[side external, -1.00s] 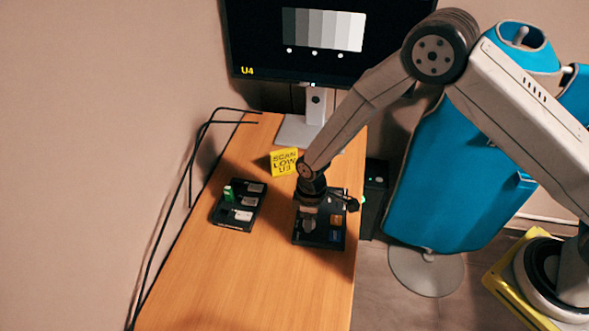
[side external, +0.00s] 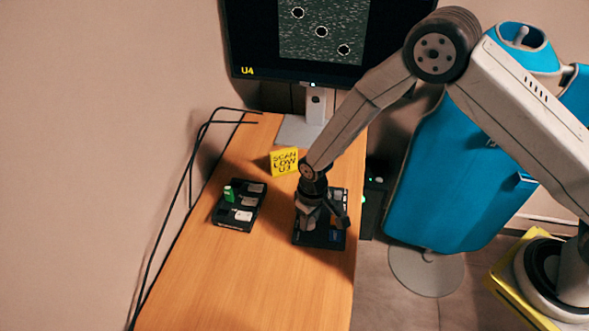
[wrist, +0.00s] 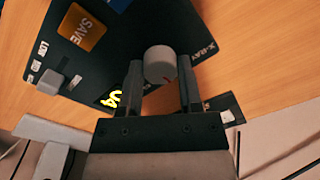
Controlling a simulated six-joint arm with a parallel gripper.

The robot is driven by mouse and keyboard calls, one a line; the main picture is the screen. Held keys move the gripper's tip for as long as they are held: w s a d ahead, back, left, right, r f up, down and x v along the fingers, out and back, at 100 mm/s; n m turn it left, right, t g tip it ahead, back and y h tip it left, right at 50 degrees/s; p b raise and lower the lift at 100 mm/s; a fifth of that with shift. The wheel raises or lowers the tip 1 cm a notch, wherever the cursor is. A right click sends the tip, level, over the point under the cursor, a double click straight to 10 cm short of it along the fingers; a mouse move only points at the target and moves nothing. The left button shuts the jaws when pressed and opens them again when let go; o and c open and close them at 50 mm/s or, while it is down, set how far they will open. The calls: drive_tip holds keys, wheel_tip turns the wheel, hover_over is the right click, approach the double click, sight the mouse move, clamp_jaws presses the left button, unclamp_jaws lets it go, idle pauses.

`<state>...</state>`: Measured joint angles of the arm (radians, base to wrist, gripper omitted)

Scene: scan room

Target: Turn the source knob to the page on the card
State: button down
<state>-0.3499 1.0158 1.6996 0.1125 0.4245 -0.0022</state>
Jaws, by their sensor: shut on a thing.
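The control panel (side external: 337,206) is a black box on the right of the table. In the wrist view its grey round knob (wrist: 159,58) has a small red mark on its lower right side. My gripper (wrist: 160,78) is shut on this knob, one finger on each side; in the side view my gripper (side external: 309,220) covers much of the panel. A yellow card (side external: 284,161) reads "SCAN LOW U3". The monitor (side external: 300,72) shows a speckled grey picture with three ringed dark spots and "U4" in yellow. The panel's small yellow readout (wrist: 110,98) is partly hidden by a finger.
The panel also carries an orange SAVE button (wrist: 82,29) and a grey slider cap (wrist: 51,82) beside a "LOW" label. A black tray (side external: 228,222) with a green piece and white pieces stands to the left. The table's (side external: 215,285) front is clear. A blue apron-like shape (side external: 440,185) stands at right.

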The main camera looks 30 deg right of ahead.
sight(311, 219)
drive_tip(key=shift+c, duration=1.3)
unclamp_jaws()
drive_tip(key=shift+r, duration=0.1)
drive_tip(key=shift+d+r, duration=0.15)
drive_tip(key=shift+r, duration=3.7)
drive_tip(key=shift+d+r, duration=0.4)
drive_tip(key=s+d+r+m+t, duration=0.2)
drive_tip(key=s+d+r, duration=1)
drive_tip(key=s+d, duration=0.2)
drive_tip(key=shift+d+m+t+h, duration=0.3)
drive_tip(key=shift+d+m+t, duration=0.1)
drive_tip(key=shift+d, duration=0.2)
